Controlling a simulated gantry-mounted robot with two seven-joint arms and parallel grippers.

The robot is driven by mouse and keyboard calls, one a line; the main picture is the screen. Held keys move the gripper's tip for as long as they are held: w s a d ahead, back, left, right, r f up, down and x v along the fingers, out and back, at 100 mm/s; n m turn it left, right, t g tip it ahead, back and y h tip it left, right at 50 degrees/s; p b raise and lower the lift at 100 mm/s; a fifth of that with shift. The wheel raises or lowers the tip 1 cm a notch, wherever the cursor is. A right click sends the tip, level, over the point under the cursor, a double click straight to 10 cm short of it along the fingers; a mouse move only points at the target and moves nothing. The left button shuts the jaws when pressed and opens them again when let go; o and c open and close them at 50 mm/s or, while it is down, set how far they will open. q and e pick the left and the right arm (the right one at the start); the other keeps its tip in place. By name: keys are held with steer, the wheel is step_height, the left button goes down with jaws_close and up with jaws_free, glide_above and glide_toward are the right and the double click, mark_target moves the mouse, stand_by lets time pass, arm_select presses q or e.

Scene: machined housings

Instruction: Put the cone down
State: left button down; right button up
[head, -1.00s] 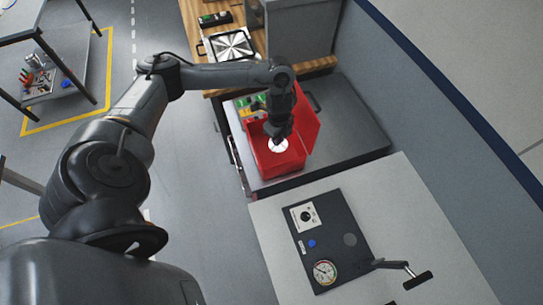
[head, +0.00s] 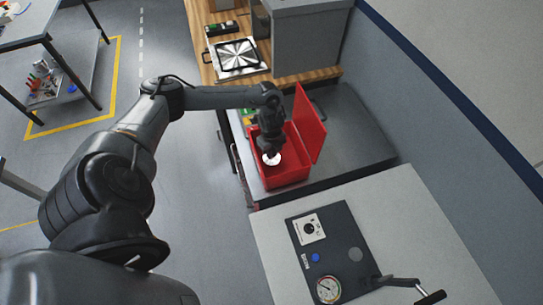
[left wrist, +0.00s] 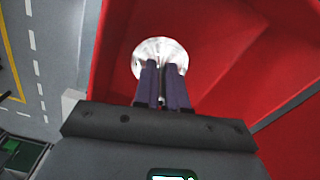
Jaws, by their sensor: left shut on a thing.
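The cone (head: 271,159) shows in the head view as a pale, shiny round shape under my left gripper (head: 269,149), within the outline of an open red box (head: 287,180). In the left wrist view, my left gripper (left wrist: 162,84) is shut on the cone (left wrist: 160,47), whose round bright face shows beyond the fingertips. The red box wall (left wrist: 112,45) is close to its left. I cannot tell whether the cone touches the box floor. My right gripper is not in view.
The box stands on a dark grey bench (head: 345,125), its red lid (head: 310,122) raised on the right. A panel with a gauge (head: 335,250) lies on the pale table in front. A metal plate (head: 237,58) sits on the wooden top behind.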

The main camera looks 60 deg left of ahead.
arm_select(q)
steer(key=shift+f, duration=1.4)
steer(key=shift+f, duration=0.15)
steer(key=c, duration=1.2)
jaws_free()
steer(key=shift+r, duration=0.2)
step_height(320, 180, up, 12)
steer(key=shift+f+p, duration=0.1)
steer(key=shift+p, duration=0.2)
steer(key=shift+s, duration=0.1)
